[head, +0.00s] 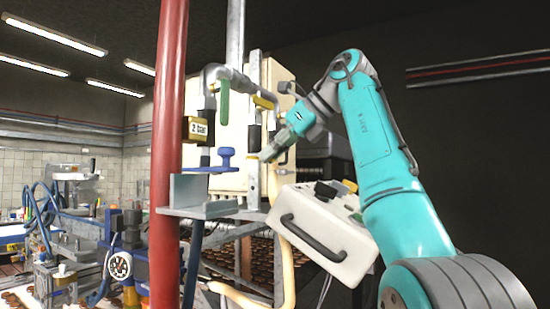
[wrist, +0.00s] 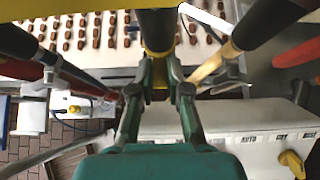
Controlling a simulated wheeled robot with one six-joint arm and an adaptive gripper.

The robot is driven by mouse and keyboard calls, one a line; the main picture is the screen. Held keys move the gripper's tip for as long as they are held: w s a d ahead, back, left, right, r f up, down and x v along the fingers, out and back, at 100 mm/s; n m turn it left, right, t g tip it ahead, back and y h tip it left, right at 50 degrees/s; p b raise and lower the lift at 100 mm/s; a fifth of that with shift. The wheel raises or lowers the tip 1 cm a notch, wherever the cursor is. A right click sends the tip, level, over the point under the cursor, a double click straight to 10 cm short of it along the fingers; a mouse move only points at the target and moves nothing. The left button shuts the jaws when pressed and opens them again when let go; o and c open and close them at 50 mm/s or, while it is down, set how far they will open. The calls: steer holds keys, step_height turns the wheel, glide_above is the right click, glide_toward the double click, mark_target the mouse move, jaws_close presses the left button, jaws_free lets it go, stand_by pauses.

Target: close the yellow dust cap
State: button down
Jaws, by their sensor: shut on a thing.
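The yellow dust cap shows as a small yellow patch (head: 253,155) at the top of a grey upright fitting (head: 253,182) in the head view. In the wrist view its yellow part (wrist: 158,70) lies between my fingertips, with a dark cylinder (wrist: 157,28) beyond it. My gripper (head: 266,154) reaches in from the right, tilted down to the left, with its tips at the cap. In the wrist view my gripper's fingers (wrist: 160,72) are shut on the yellow part. Its exact shape and how far the cap is closed cannot be told.
A white control box (head: 315,228) hangs below my gripper. A red post (head: 168,150) stands farther left. A conveyor of brown pieces (wrist: 85,32) lies below.

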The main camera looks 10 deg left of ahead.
steer(key=shift+r+h, duration=0.3)
steer(key=shift+r, duration=0.15)
steer(key=shift+r+h, duration=0.1)
steer(key=shift+h, duration=0.3)
steer(key=c, duration=1.1)
jaws_free()
steer(key=v, duration=0.7)
steer(key=shift+d, duration=0.15)
